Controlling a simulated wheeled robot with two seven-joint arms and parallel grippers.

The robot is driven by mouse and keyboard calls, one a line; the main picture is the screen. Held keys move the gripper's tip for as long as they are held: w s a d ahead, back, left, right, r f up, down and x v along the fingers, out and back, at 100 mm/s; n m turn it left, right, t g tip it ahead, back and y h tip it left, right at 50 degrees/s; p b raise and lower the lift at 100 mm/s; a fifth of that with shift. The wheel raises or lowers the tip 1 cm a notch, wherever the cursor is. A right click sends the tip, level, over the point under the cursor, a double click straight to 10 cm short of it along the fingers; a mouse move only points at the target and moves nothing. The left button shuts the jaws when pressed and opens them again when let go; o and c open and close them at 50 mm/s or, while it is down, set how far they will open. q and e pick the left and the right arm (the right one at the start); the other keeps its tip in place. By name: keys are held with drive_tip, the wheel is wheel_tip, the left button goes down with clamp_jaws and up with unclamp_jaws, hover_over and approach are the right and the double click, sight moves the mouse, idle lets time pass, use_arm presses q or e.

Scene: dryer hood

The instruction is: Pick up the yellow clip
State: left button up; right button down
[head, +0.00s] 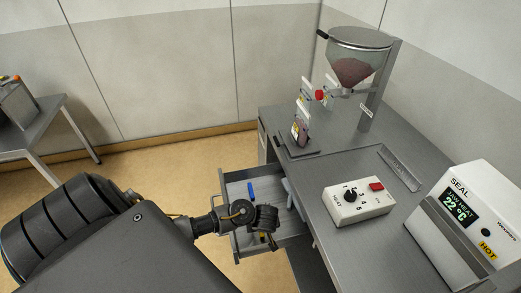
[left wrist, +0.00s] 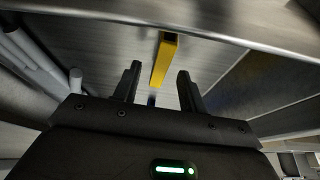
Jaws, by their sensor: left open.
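The yellow clip (left wrist: 164,58) lies in the open drawer (head: 231,177). In the left wrist view it is a long yellow bar, its near end in line with the gap between my fingers. My left gripper (left wrist: 159,72) is open and empty, with one finger on each side of that gap. I cannot tell how far it is above the clip. In the head view my left gripper (head: 264,226) is over the drawer's front part and hides most of what lies below it. My right gripper is not in view.
A blue clip (head: 250,191) lies farther back in the drawer. White tubes (left wrist: 35,62) lie along one side. Drawer walls surround the gripper. The bench holds a heat control box (head: 357,203), a sealer (head: 478,222) and a hopper (head: 357,60).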

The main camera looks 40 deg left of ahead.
use_arm(q)
drive_tip(key=shift+w+a+f, duration=0.15)
drive_tip(key=shift+a+f, duration=0.05)
drive_tip(key=shift+f, duration=0.45)
drive_tip(key=shift+r, duration=0.1)
drive_tip(key=shift+c, duration=0.8)
clamp_jaws()
